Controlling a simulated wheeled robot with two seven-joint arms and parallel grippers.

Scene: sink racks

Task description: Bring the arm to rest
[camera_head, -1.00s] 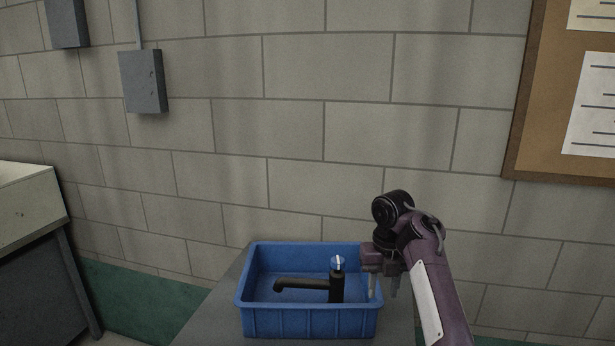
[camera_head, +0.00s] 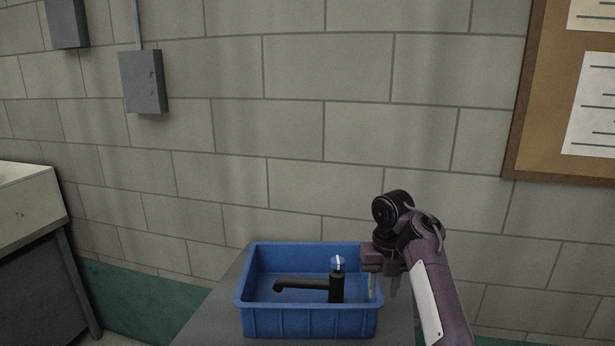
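My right gripper (camera_head: 383,284) is at the right rim of the blue basin, with its fingers pointing down. A gap shows between its two fingers, and nothing is seen between them. The blue basin (camera_head: 312,322) sits on a grey table and holds a black faucet (camera_head: 305,284) with a blue-and-white top (camera_head: 338,262). The gripper is just right of the faucet and apart from it. I cannot tell whether a finger touches the basin's rim. My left gripper is not in view.
The grey table (camera_head: 205,325) shows bare at the left of the basin. A block wall (camera_head: 300,130) stands behind, with a corkboard (camera_head: 540,90) at right and grey wall boxes (camera_head: 143,82) at left. A pale-topped bench (camera_head: 28,205) stands at far left.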

